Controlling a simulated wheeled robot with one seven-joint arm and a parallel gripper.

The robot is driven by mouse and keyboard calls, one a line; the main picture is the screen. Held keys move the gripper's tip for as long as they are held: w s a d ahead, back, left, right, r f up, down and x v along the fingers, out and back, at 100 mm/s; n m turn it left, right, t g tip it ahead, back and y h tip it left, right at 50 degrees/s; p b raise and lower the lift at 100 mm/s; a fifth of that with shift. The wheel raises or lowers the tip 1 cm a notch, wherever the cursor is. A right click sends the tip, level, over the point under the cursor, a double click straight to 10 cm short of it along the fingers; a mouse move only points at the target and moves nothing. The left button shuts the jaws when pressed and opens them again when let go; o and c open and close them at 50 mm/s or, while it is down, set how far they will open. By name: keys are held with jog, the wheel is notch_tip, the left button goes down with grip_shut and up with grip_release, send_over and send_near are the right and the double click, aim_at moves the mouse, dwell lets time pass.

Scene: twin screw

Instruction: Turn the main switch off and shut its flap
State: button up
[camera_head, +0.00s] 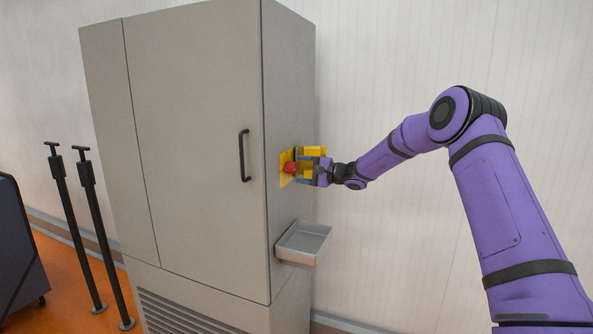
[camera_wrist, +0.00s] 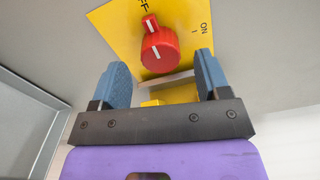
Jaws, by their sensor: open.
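The main switch is a red knob (camera_wrist: 158,52) on a yellow plate (camera_wrist: 110,22) on the cabinet's side. In the wrist view its white-marked pointer aims up and slightly left at the partly cut-off OFF label, away from ON at the right. The knob also shows in the head view (camera_head: 291,168). A yellow panel (camera_head: 311,151), apparently the flap, stands out from the cabinet side, partly hidden by my gripper. My gripper (camera_wrist: 168,70) is open, its two blue fingers on either side just below the knob, with nothing visibly held. A yellow piece (camera_wrist: 181,94) shows between the fingers.
The tall grey cabinet (camera_head: 195,130) has a black door handle (camera_head: 244,155) on its front. A shallow grey tray (camera_head: 304,243) juts from its side below the switch. Two black posts (camera_head: 87,185) stand at the left. The wall side at the right is free apart from my arm.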

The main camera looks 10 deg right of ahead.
jog(key=v, duration=0.7)
jog(key=shift+s+d, duration=0.25)
jog(key=s+a+r+n+g+h, duration=0.2)
jog(key=s+a+r, duration=0.1)
jog(key=s, duration=0.5)
jog(key=s+a+r+n+g+h, duration=0.2)
jog(key=s+a+r+n+g, duration=0.15)
jog(key=s, duration=0.55)
jog(key=s+a+r+n+g+h, duration=0.2)
jog(key=s+a+r, duration=0.2)
jog(key=s, duration=0.4)
jog(key=s+d+h, duration=0.3)
jog(key=s, duration=0.7)
jog(key=s+d+n+t+h, duration=0.1)
jog(key=s+d+h, duration=0.1)
jog(key=s, duration=0.8)
jog(key=s+d+n+t+h, duration=0.1)
jog(key=s+d+h, duration=0.2)
jog(key=s, duration=0.8)
jog(key=shift+d+f+h, duration=0.3)
jog(key=shift+d+f, duration=0.15)
jog(key=shift+d, duration=0.15)
